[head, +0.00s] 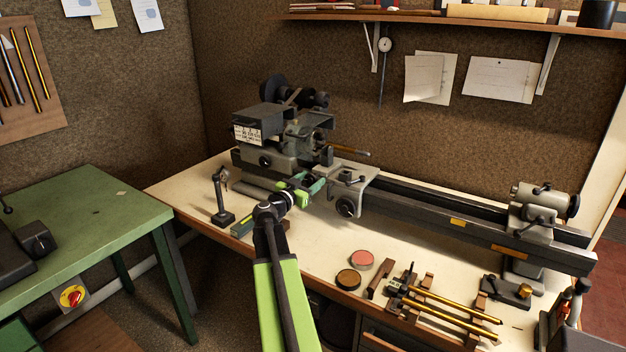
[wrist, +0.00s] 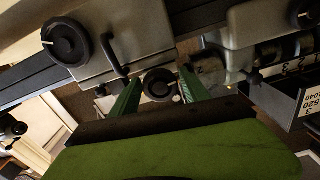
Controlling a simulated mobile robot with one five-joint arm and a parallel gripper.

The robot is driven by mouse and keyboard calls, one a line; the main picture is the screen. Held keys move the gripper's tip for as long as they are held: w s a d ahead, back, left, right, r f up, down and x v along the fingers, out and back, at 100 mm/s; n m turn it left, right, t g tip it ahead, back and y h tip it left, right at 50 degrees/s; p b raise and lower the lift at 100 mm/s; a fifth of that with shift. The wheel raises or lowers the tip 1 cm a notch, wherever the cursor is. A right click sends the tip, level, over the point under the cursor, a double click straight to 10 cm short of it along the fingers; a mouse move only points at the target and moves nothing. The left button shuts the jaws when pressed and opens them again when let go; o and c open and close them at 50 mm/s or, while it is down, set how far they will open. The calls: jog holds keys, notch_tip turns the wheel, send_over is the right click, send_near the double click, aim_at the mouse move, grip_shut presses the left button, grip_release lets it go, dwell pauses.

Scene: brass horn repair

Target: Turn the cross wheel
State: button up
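A small dark round wheel (wrist: 159,84), which I take to be the cross wheel, shows in the wrist view on the lathe's carriage. My gripper (wrist: 160,82) has its two green fingers apart, one on each side of this wheel. I cannot tell whether they touch it or how deep it sits between them. In the head view my gripper (head: 312,187) is at the front of the lathe, just left of the carriage (head: 352,180), and the small wheel is not clearly seen there. A larger black handwheel (head: 346,207) is on the carriage; it also shows in the wrist view (wrist: 67,41).
The lathe's headstock (head: 270,150) stands left and its tailstock (head: 540,208) right. A small stand (head: 222,200) is left of my arm. Two round tins, one pink (head: 361,260) and one brown (head: 348,280), and brass rods (head: 450,308) lie on the bench front.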

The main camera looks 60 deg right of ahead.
jog(key=c, duration=0.9)
jog(key=shift+d, duration=0.3)
jog(key=shift+c, duration=0.8)
jog(key=shift+a+f+n, duration=0.2)
jog(key=shift+f+n, duration=0.05)
jog(key=shift+n, duration=0.75)
jog(key=shift+w+a+n, duration=0.1)
jog(key=shift+a+n, duration=0.15)
jog(key=shift+n, duration=0.65)
jog(key=n, duration=0.6)
jog(key=shift+d+r, duration=0.15)
jog(key=shift+r, duration=0.1)
jog(key=n, duration=0.7)
jog(key=shift+n, duration=0.3)
jog(key=n, duration=0.4)
jog(key=shift+n, duration=1.4)
jog(key=shift+s, duration=0.2)
